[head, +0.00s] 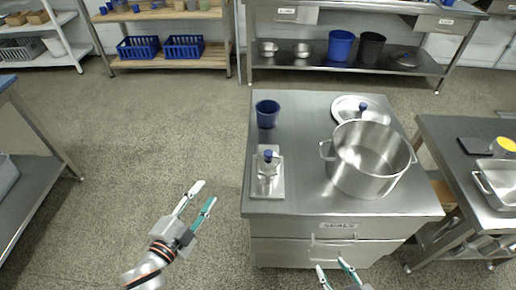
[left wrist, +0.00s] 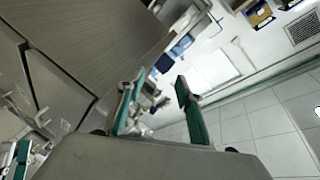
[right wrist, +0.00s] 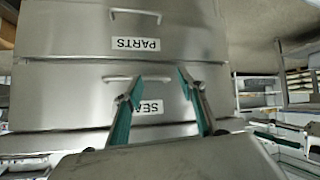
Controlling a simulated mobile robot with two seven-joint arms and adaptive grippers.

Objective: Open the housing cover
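The drawer labelled SEALS (head: 330,226) is shut. A side table (head: 452,150) stands at the right. Floor left of the cabinet is clear.

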